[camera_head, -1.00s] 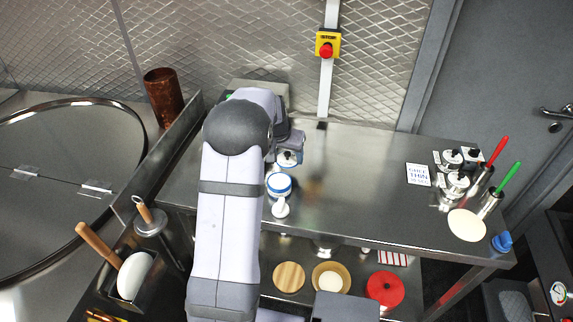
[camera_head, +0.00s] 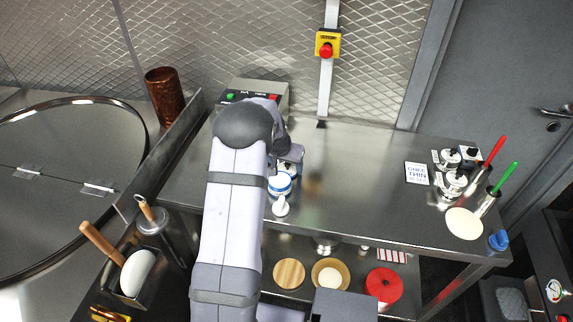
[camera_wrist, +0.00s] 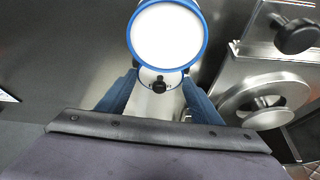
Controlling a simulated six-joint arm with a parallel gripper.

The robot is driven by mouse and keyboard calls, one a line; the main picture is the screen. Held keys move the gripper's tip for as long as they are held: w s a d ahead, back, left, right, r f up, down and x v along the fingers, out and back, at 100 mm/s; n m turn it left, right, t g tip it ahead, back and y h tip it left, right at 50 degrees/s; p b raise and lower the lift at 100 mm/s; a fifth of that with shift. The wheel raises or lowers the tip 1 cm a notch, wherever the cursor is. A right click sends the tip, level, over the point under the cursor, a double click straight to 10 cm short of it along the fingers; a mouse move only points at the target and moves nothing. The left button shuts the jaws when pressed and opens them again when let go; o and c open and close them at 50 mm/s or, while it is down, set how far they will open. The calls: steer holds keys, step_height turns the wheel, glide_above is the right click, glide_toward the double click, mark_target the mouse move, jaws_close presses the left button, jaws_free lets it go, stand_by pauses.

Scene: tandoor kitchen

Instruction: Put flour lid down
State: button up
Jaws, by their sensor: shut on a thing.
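A round white tub with a blue rim (camera_head: 280,185) stands near the steel table's front edge; its white top fills the upper middle of the wrist view (camera_wrist: 166,35). My gripper (camera_wrist: 160,78) is just behind the tub, its blue fingers closed on a pale round lid with a black knob (camera_wrist: 158,87). The tub's rim covers part of the lid in the wrist view. In the head view my wrist (camera_head: 290,160) hides most of the lid. I cannot tell whether the lid touches the table.
A control box (camera_head: 255,95) is behind my arm. The table's middle is clear.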

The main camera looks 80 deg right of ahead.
steer(key=shift+f, duration=0.15)
steer(key=o, duration=1)
steer(key=shift+a+r, duration=0.1)
steer(key=shift+r, duration=0.5)
steer(key=b+v, duration=0.3)
steer(key=v, duration=0.8)
steer(key=shift+a, duration=0.1)
